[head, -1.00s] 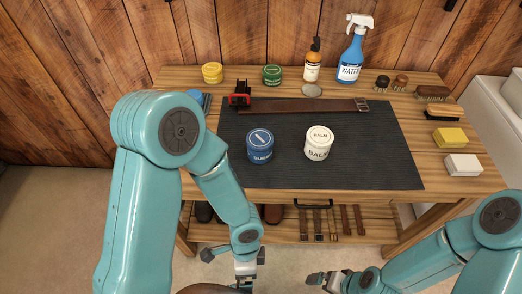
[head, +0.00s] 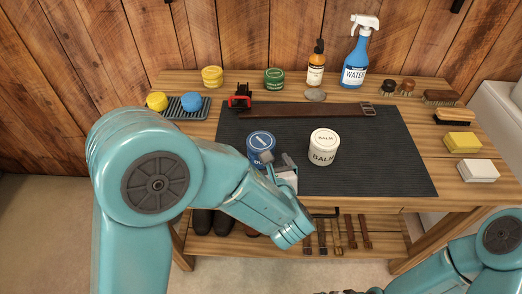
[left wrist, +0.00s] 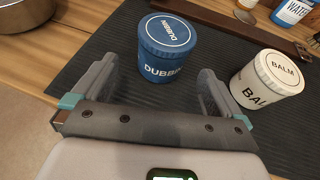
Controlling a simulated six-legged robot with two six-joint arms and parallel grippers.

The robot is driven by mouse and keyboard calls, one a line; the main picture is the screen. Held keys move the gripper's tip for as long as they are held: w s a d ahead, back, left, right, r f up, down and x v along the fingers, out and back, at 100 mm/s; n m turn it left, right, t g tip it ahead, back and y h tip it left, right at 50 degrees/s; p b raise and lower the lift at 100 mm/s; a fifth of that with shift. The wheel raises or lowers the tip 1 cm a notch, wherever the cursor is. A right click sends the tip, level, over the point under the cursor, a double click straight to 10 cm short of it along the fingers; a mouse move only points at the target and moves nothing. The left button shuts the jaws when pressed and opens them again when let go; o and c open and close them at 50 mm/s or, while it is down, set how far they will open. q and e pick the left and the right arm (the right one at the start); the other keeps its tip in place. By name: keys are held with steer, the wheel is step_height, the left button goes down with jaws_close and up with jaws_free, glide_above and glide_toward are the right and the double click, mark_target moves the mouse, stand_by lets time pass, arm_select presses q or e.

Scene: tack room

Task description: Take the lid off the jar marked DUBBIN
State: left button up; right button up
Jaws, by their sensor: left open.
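The blue DUBBIN jar (head: 260,148) stands upright on the dark mat, its lower right partly hidden by my left gripper in the head view. Its blue lid (left wrist: 170,32) is on it, marked DUBBIN on top. My left gripper (head: 279,161) is open and empty at the jar's near right side. In the left wrist view the open fingers (left wrist: 157,78) point toward the jar (left wrist: 163,65), which shows between and beyond them. Only a sliver of my right gripper (head: 342,292) shows at the bottom edge; its jaws cannot be made out.
A white BALM jar (head: 323,148) stands close right of the DUBBIN jar. A leather strap (head: 310,109) lies behind both on the mat (head: 390,165). A red-and-black object (head: 239,97) is at back left. The mat's right part is clear.

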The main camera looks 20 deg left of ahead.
mark_target(261, 150)
arm_select(q)
steer(key=x, duration=0.3)
steer(key=p+x, duration=0.1)
steer(key=x, duration=0.4)
steer(key=shift+w+d, duration=0.15)
steer(key=shift+w, duration=0.1)
steer(key=c, duration=1.2)
step_height(261, 150, up, 20)
steer(key=shift+r+p, duration=0.1)
steer(key=shift+p, duration=0.9)
steer(key=o, duration=0.7)
steer(key=c, duration=0.9)
